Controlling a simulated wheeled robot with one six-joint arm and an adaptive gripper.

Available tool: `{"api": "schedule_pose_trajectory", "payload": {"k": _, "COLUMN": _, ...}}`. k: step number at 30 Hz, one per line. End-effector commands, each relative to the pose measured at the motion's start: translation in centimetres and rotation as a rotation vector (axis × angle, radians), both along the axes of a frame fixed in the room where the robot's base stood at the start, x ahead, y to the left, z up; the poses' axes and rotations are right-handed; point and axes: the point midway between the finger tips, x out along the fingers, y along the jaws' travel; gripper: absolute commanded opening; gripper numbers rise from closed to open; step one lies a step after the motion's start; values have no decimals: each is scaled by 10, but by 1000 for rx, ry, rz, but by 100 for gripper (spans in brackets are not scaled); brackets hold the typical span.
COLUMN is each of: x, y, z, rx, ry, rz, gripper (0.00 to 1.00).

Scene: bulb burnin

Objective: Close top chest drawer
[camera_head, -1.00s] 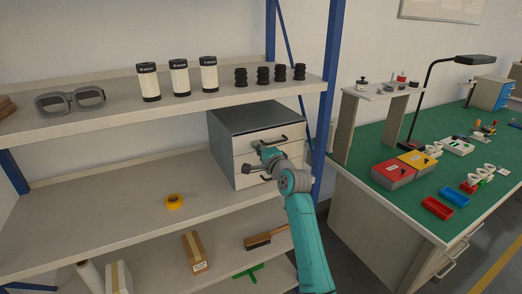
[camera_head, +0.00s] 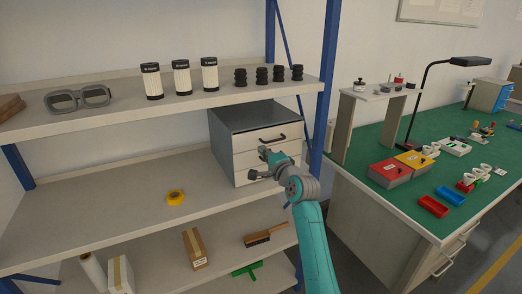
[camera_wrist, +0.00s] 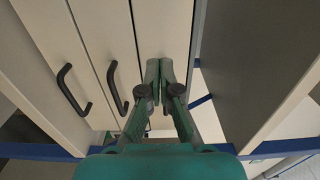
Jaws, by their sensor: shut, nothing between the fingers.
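A small chest (camera_head: 222,145) with a dark grey top and pale drawer fronts stands on the middle shelf at its right end. Its top drawer (camera_head: 245,143) has a black handle (camera_head: 272,139) and looks about flush with the chest; a small gap cannot be ruled out. My gripper (camera_head: 256,164) is in front of the lower drawer fronts, below the top handle, and hides part of them. In the wrist view my gripper (camera_wrist: 160,68) is shut and empty, close to a pale panel. Two black handles (camera_wrist: 72,90) show left of the fingers. Contact cannot be told.
A blue shelf post (camera_head: 328,95) stands right of the chest. The upper shelf (camera_head: 120,115) above it holds filters and black parts. Yellow tape (camera_head: 175,197) lies left on the middle shelf (camera_head: 110,205), otherwise clear. A green workbench (camera_head: 345,181) is at right.

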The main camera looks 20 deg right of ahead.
Motion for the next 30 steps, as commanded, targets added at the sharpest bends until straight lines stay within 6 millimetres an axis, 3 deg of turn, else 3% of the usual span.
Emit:
{"api": "schedule_pose_trajectory", "payload": {"k": 15, "x": -75, "y": -3, "z": 0, "rx": 0, "ry": 0, "rz": 0, "gripper": 0}}
{"api": "schedule_pose_trajectory", "payload": {"k": 24, "x": -84, "y": -3, "z": -1, "rx": -1, "ry": 2, "rz": 0, "gripper": 0}}
{"api": "schedule_pose_trajectory", "payload": {"k": 27, "x": -88, "y": 0, "z": -10, "rx": -11, "ry": 7, "rz": -3, "gripper": 0}}
{"api": "schedule_pose_trajectory", "payload": {"k": 30, "x": -100, "y": 7, "z": -35, "rx": -44, "ry": 18, "rz": -12, "gripper": 0}}
